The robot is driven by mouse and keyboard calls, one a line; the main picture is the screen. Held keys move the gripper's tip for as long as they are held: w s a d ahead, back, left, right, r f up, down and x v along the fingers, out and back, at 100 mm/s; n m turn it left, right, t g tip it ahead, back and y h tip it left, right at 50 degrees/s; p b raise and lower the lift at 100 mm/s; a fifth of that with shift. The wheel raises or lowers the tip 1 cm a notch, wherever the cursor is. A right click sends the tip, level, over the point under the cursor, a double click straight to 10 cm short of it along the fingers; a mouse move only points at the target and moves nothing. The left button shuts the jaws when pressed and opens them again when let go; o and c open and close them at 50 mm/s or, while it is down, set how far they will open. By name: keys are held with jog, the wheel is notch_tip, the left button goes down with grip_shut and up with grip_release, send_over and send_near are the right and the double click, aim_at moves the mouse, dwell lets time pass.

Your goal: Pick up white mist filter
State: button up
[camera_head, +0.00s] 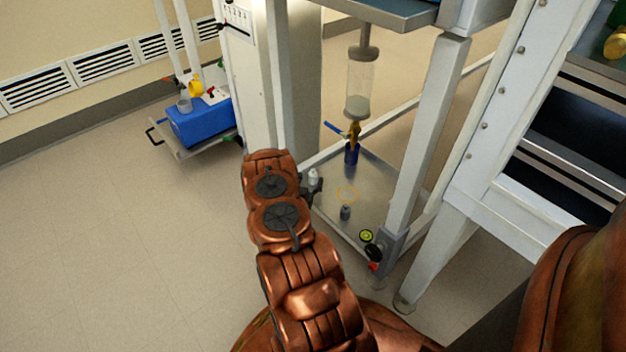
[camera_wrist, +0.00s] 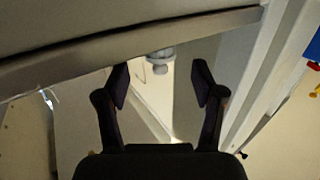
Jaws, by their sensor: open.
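A small whitish piece (camera_head: 314,176), likely the white mist filter, shows just beyond my gripper at the left edge of the low metal shelf. In the wrist view a pale round-ended piece (camera_wrist: 159,58) shows between the fingertips, close to a grey edge. I cannot tell for sure that it is the same thing. My gripper (camera_wrist: 161,80) is open, with its two dark fingers apart and no visible contact with the piece. In the head view my gripper (camera_head: 313,190) is small and partly hidden by my arm.
A clear cylinder (camera_head: 360,85) hangs above. Frame posts (camera_head: 432,125) flank the shelf. Floor at left is clear before a cart with a blue box (camera_head: 200,123).

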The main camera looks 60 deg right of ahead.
aim_at(313, 173)
jog(key=shift+b+x, duration=0.9)
jog(key=shift+x, duration=1.3)
jog(key=shift+r, duration=0.15)
jog(key=c, duration=1.1)
jog(key=shift+o, duration=0.2)
